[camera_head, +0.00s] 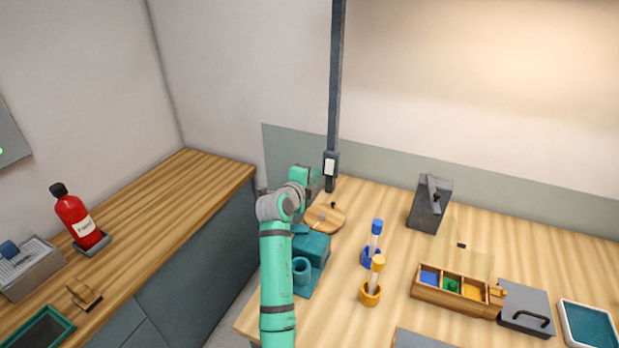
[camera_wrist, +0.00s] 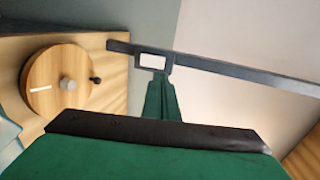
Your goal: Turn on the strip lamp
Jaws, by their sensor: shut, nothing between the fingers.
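A dark grey upright post (camera_head: 337,70) stands at the back of the bench and carries a switch box with a white switch plate (camera_head: 330,167). The white plate also shows in the wrist view (camera_wrist: 153,61). The lamp itself is out of view. My gripper (camera_head: 316,179) is shut and empty, close to the left of the switch box. In the wrist view its green fingers (camera_wrist: 160,88) point at the box, their tips just by the white plate. I cannot tell whether they touch it.
A round wooden dial (camera_head: 324,218) with a knob lies below my gripper. A blue-capped tube (camera_head: 375,238) and a yellow-capped tube (camera_head: 376,272) stand in holders nearby. A grey block (camera_head: 429,203) stands right. A warm bright patch lies on the upper right wall.

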